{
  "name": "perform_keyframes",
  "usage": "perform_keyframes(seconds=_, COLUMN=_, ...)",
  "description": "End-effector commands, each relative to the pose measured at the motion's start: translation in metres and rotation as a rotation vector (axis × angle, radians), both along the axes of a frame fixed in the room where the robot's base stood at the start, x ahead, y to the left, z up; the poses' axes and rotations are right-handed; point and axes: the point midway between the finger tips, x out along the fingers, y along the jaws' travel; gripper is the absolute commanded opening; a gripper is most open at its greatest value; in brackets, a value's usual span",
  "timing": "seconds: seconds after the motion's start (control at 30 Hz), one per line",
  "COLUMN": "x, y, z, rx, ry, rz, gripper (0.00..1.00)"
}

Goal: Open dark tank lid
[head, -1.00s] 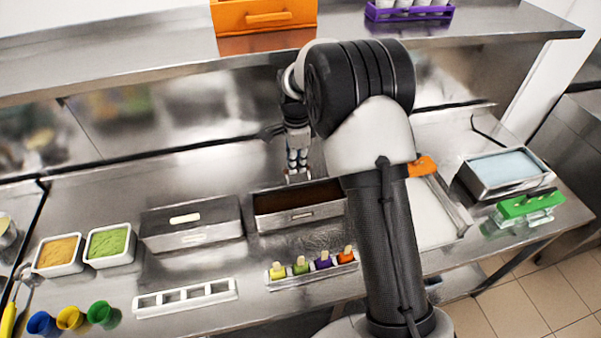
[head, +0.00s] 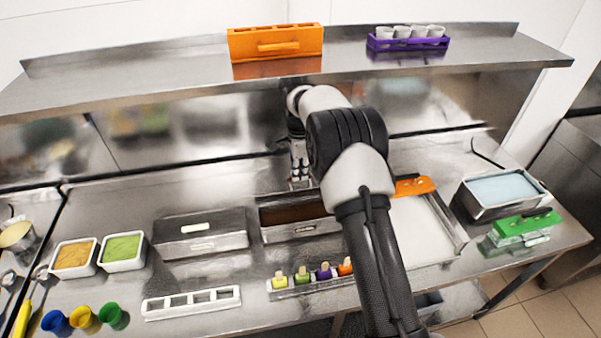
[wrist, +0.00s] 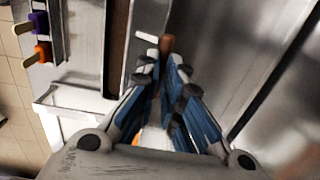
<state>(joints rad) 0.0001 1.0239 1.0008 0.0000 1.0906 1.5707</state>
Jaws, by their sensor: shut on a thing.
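The dark tank (head: 290,232) stands mid-counter with a steel front wall, and its dark brown contents show through an open top. In the head view my gripper (head: 300,182) is at the tank's back edge, fingers pointing down. In the wrist view my gripper (wrist: 164,62) is closed around a small brown piece (wrist: 167,43), apparently the lid's handle. A grey panel beside the fingers looks like the lid (wrist: 143,68), next to a strip of brown contents. The fingers hide much of the grip, and the lid's exact tilt is unclear.
A closed tank (head: 200,244) with a white handle stands left of the dark tank. Coloured popsicles (head: 303,276) are in front. A white tray (head: 418,228) with an orange tool (head: 414,187) is at right. The shelf (head: 170,82) with an orange box overhangs the back.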

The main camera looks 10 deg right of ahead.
Motion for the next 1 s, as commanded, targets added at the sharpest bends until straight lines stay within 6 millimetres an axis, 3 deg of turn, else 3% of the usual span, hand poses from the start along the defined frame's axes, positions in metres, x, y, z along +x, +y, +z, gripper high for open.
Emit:
perform_keyframes(seconds=0.03, x=-0.0094, y=0.0, z=-0.0206, rx=0.0, ry=0.035, rz=0.0, gripper=0.0)
perform_keyframes(seconds=0.23, x=-0.0095, y=0.0, z=-0.0206, rx=0.0, ry=0.035, rz=0.0, gripper=0.0)
perform_keyframes(seconds=0.27, x=-0.0095, y=0.0, z=-0.0206, rx=0.0, ry=0.035, rz=0.0, gripper=0.1)
perform_keyframes(seconds=0.6, x=-0.0099, y=0.0, z=-0.02, rx=0.0, ry=0.037, rz=0.0, gripper=0.32)
perform_keyframes(seconds=1.0, x=-0.0117, y=0.0, z=-0.0158, rx=0.0, ry=0.031, rz=0.0, gripper=0.33)
